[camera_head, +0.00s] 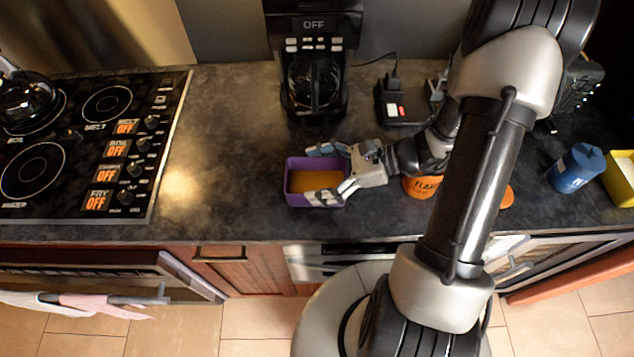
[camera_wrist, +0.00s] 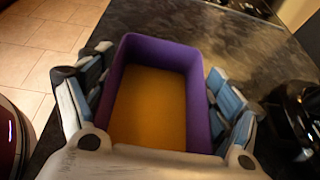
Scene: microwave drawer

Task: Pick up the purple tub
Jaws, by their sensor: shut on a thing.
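The purple tub (camera_head: 294,164) is a small rectangular box with a yellow-orange inside, on the dark countertop left of the middle in the head view. In the wrist view the tub (camera_wrist: 198,108) fills the middle, seen from above. My gripper (camera_head: 329,171) reaches in from the right and is shut on the tub, one finger along each long side. In the wrist view my gripper (camera_wrist: 155,100) has its fingers pressed at the tub's left and right walls. Whether the tub's base touches the counter is hard to tell.
A coffee maker (camera_head: 313,60) stands behind the tub. An orange container (camera_head: 418,187) is partly hidden behind my arm. A stove (camera_head: 85,145) is at left, a blue container (camera_head: 577,168) and yellow box (camera_head: 622,178) at right. The counter (camera_head: 225,150) is clear left of the tub.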

